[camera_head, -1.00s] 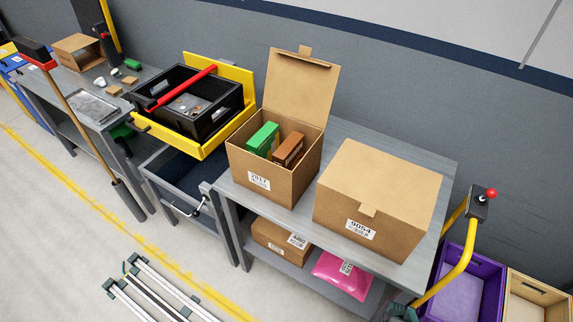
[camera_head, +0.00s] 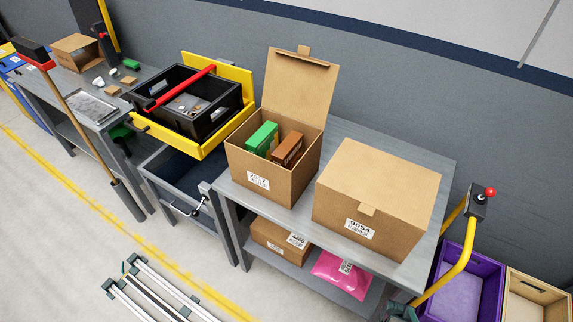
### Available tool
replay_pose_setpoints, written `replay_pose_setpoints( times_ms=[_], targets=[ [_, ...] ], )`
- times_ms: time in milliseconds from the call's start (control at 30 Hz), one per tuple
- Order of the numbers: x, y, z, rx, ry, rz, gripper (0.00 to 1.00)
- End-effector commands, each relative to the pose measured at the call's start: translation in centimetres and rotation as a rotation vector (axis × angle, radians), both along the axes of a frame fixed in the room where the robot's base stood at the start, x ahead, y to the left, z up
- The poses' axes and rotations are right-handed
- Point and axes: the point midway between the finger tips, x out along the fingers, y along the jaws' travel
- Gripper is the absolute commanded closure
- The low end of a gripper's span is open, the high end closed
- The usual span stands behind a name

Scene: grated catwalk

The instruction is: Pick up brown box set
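A small brown box (camera_head: 288,149) stands inside an open cardboard carton (camera_head: 262,180) labelled 2917, on the grey table. A green box (camera_head: 262,137) stands to its left in the same carton. The lower parts of both are hidden by the carton walls. The carton's lid (camera_head: 299,85) stands up at the back. A closed cardboard carton (camera_head: 377,190) labelled 9054 stands to the right on the same table. Another brown carton (camera_head: 280,243) lies on the lower shelf. My gripper is not in view.
A black bin (camera_head: 196,98) in a yellow tray with a red bar stands left of the open carton. A pink package (camera_head: 342,273) lies on the lower shelf. A yellow lever with a red knob (camera_head: 491,194) rises at the right, near a purple crate (camera_head: 452,282).

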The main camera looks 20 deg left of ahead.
Motion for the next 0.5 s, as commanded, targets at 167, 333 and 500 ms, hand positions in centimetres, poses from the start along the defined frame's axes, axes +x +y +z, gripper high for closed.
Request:
replay_pose_setpoints(
  times_ms=[167, 333, 500],
  targets=[
    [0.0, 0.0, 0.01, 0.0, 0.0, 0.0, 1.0],
    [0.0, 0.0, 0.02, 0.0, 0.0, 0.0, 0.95],
    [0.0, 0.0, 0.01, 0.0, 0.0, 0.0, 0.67]
  ],
)
